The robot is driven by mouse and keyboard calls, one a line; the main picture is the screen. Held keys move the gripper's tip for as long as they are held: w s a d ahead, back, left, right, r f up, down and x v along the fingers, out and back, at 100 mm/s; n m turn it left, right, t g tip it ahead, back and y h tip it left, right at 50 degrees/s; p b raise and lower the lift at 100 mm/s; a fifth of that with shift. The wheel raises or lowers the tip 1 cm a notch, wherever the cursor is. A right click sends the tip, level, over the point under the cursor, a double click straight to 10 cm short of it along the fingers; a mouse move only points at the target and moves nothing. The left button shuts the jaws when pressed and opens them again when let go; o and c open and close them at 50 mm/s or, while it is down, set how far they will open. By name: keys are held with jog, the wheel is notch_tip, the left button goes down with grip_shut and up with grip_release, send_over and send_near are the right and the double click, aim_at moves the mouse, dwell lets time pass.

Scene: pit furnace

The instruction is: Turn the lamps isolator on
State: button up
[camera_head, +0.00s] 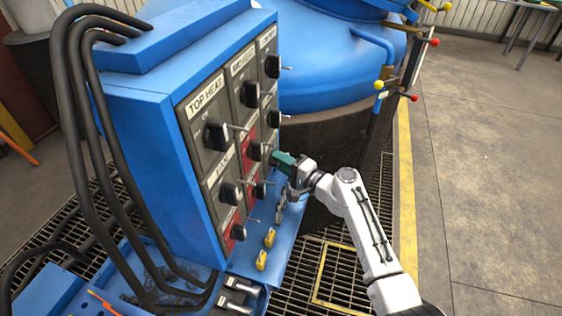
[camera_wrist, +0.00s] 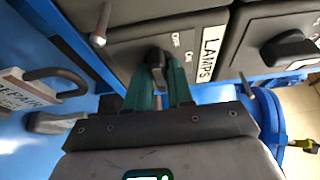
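The lamps isolator shows in the wrist view as a dark panel with a white LAMPS label (camera_wrist: 212,52), OFF and ON marks, and a black knob (camera_wrist: 157,66). My gripper (camera_wrist: 160,78) has its two green fingers close together, one on each side of the knob, and they look closed on it. In the wrist view the knob's handle points down the picture, toward my palm. In the head view my gripper (camera_head: 276,157) is at the right side of the blue isolator cabinet (camera_head: 153,150), and it hides the lamps knob there.
Other isolators with black knobs, such as TOP HEAT (camera_head: 214,133), and thin metal pins stick out of the cabinet face. Yellow padlocks (camera_head: 262,260) are on the blue ledge below. A large blue-topped vessel (camera_head: 325,60) stands behind.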

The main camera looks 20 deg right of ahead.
grip_shut()
jog(key=shift+r+m+p, duration=0.1)
jog(key=shift+m+p, duration=0.2)
jog(key=shift+p, duration=0.15)
jog(key=m+g+p, duration=0.2)
jog(key=m, duration=0.2)
jog(key=m+g+p, duration=0.1)
jog(key=m+g, duration=0.1)
jog(key=m, duration=0.2)
jog(key=m+g+y+p, duration=0.1)
jog(key=m+g+p, duration=0.1)
jog(key=m+g, duration=0.1)
jog(key=shift+w+d+r+m+p, duration=0.1)
jog(key=shift+d+m+p, duration=0.1)
jog(key=shift+m, duration=0.25)
jog(key=shift+w+d+m+p, duration=0.1)
jog(key=shift+m+p, duration=0.05)
jog(key=shift+m, duration=0.3)
